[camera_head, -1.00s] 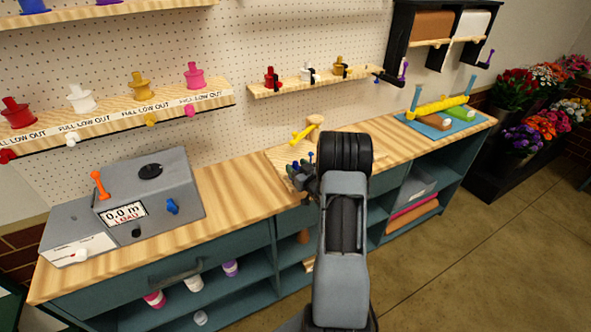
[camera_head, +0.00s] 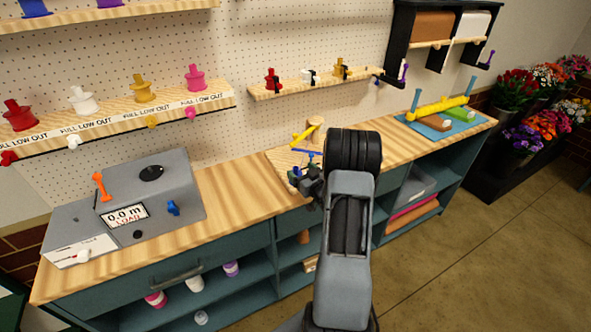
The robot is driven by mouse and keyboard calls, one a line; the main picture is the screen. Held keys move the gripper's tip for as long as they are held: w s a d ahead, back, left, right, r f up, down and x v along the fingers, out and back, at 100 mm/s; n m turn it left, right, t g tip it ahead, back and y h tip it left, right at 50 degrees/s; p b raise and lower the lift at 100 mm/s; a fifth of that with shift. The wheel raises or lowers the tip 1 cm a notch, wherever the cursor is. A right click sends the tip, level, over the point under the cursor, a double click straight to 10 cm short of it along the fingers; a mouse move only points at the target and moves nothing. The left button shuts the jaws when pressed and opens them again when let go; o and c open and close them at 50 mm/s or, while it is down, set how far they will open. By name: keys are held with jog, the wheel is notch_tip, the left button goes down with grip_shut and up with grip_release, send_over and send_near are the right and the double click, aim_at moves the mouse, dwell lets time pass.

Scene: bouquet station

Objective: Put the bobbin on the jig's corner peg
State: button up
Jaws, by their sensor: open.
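The jig appears to be the pale wooden board (camera_head: 281,160) on the middle of the bench, with a yellow lever (camera_head: 302,136), a wooden post (camera_head: 316,124) and small blue parts (camera_head: 305,151). My gripper (camera_head: 306,178) is open, low over or beside the board's front part. My wrist and arm hide the board's right side. I cannot make out the corner peg or a bobbin between the fingers. Bobbin-like spools stand on the wall shelves: red (camera_head: 19,117), white (camera_head: 82,100), gold (camera_head: 142,90) and pink (camera_head: 195,79). I cannot tell which is the task's bobbin.
A grey machine (camera_head: 150,190) with a display stands on the bench at left. A short wall shelf (camera_head: 310,79) with small spools hangs behind the jig. A blue mat (camera_head: 412,121) with a yellow bar lies at right. Bench between machine and jig is clear.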

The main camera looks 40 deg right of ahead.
jog(key=s+b, duration=0.2)
jog(key=s, duration=0.6)
jog(key=w+a+r+g+h, duration=0.2)
jog(key=a+r+g+h, duration=0.1)
jog(key=a+r+g, duration=0.55)
jog(key=s+a+r+g+y, duration=0.1)
jog(key=s+a+g+y, duration=0.1)
jog(key=s+a, duration=0.6)
jog(key=s+a+r+g+y, duration=0.2)
jog(key=s+a+g, duration=0.1)
jog(key=s+a, duration=0.5)
jog(key=a, duration=0.2)
jog(key=shift+a+r+n, duration=0.25)
jog(key=shift+a+n, duration=0.05)
jog(key=shift+a, duration=0.05)
jog(key=shift+c, duration=0.4)
